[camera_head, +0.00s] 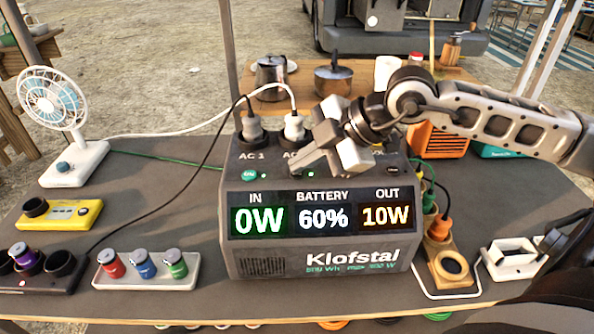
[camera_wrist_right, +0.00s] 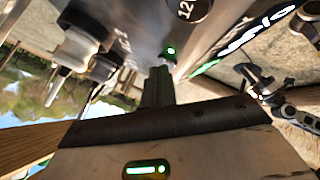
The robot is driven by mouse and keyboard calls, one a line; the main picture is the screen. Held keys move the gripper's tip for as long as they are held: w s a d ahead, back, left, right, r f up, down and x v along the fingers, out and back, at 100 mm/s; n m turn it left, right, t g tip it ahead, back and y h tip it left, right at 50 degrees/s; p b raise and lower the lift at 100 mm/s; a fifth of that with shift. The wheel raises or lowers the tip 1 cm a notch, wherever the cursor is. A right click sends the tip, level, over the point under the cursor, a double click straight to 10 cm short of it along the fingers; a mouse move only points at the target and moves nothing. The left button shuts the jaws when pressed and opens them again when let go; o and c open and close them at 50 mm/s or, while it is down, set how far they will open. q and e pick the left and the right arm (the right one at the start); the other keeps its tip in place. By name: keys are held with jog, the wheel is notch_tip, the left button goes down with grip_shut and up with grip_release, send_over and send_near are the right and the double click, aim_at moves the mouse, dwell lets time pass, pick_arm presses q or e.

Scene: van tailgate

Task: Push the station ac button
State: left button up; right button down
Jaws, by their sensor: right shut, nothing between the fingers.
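The power station (camera_head: 245,258) is a dark box on the table, its display reading IN 0W, BATTERY 60%, OUT 10W. A small teal button (camera_head: 249,174) sits on its sloped upper front, below the AC 1 label, with a small light beside it. My right gripper (camera_head: 297,172) is shut and empty, its tips at the button strip right of that button, above BATTERY. In the wrist view, its tips (camera_wrist_right: 160,74) are close beside a green light (camera_wrist_right: 171,50). Whatever lies under the tips is hidden, and I cannot tell if they touch. My left gripper is not in view.
A black plug (camera_head: 252,129) and a white plug (camera_head: 294,127) stand in the top sockets, with cables running left. A white fan (camera_head: 58,110), a yellow device (camera_head: 62,214) and a tray of small jars (camera_head: 147,271) are at left. An orange plug (camera_head: 439,228) stands at right.

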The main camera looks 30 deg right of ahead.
aim_at(304, 176)
jog(key=shift+r, duration=0.6)
notch_tip(304, 176, up, 6)
jog(key=p, duration=0.4)
dwell(0.5)
